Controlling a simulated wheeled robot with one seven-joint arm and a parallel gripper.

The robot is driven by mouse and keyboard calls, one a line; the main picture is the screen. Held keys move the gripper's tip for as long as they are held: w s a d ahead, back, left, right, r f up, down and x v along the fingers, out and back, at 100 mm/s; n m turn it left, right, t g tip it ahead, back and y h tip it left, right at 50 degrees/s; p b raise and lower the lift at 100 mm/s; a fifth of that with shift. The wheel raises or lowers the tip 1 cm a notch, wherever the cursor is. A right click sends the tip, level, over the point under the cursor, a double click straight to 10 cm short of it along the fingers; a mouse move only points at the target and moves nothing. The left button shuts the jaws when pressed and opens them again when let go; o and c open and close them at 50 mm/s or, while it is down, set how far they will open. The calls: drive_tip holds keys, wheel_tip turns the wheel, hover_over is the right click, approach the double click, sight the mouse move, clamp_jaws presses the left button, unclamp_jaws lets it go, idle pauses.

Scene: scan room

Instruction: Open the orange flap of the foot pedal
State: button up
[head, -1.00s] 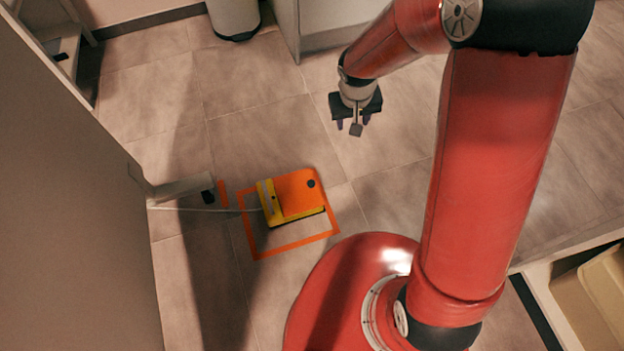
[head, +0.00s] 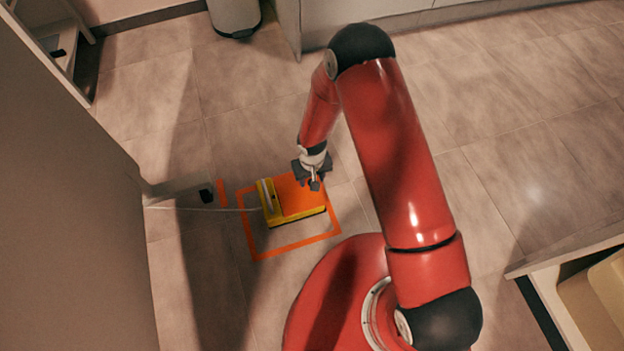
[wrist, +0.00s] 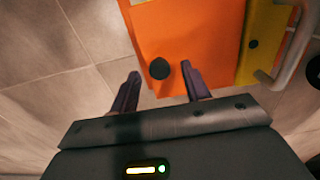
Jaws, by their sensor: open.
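The foot pedal has a yellow body (head: 300,219) and sits on the floor inside an orange taped outline. Its orange flap (head: 289,197) lies flat and closed on the body, partly covered by my gripper in the head view. The orange flap (wrist: 195,38) fills the upper middle of the wrist view. A round black knob (wrist: 159,69) stands on the flap near its edge. My gripper (wrist: 160,85) is open and empty, its two dark fingers pointing at the flap, with the knob seen between the fingertips. I cannot tell its height above the knob.
A pale bar (head: 267,195) stands on the pedal's left side. A cable (head: 200,209) runs left along the floor. A grey cabinet wall (head: 75,200) is at left, a bin (head: 234,15) at the back. Open tiled floor lies to the right.

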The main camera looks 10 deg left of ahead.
drive_tip(key=shift+f, duration=0.6)
clamp_jaws()
